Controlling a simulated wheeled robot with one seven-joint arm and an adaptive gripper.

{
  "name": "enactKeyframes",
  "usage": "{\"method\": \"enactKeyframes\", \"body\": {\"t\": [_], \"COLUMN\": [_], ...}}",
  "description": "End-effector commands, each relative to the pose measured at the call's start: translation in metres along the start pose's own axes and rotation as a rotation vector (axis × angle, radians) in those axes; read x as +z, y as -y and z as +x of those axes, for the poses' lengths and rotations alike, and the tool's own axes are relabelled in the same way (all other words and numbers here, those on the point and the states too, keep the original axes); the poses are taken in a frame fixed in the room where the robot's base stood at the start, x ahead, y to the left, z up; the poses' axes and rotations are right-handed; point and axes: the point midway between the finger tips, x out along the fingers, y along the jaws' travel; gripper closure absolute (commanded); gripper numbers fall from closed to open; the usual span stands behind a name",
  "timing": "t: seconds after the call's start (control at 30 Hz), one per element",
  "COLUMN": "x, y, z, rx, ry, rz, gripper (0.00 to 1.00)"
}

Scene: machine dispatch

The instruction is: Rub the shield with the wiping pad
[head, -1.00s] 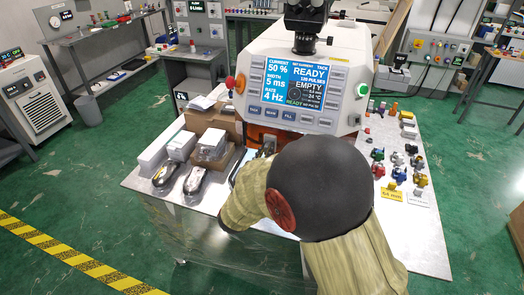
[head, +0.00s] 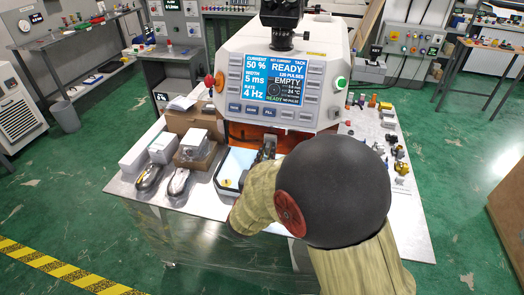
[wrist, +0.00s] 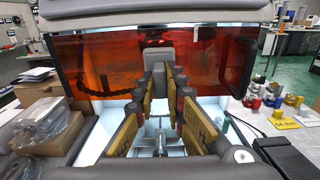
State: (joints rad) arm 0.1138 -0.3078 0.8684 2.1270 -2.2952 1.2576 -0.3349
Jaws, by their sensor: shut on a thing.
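The shield is the orange see-through window (wrist: 105,62) across the front of the white machine. In the head view a strip of the shield (head: 238,131) shows below the control panel. The wiping pad (wrist: 157,54) is a grey block in front of the shield's middle in the wrist view. My gripper (wrist: 162,76) is shut on the pad, its two fingers reaching forward to it. Whether the pad touches the shield or stands just off it I cannot tell. In the head view my gripper (head: 266,148) is small and partly hidden by my arm.
Cardboard boxes (head: 196,120) and bagged items stand left of the shield. A pale tray (head: 218,183) lies on the bench below it. A microscope head (head: 283,22) rises above the machine.

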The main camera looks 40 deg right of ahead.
Motion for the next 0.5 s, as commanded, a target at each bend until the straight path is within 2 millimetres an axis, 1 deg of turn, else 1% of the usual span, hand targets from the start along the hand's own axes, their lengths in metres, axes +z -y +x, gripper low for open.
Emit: {"method": "enactKeyframes", "body": {"t": [0.5], "x": [0.001], "y": [0.035], "z": [0.003], "rx": [-0.002], "ry": [0.002], "rz": [0.000], "gripper": [1.00]}}
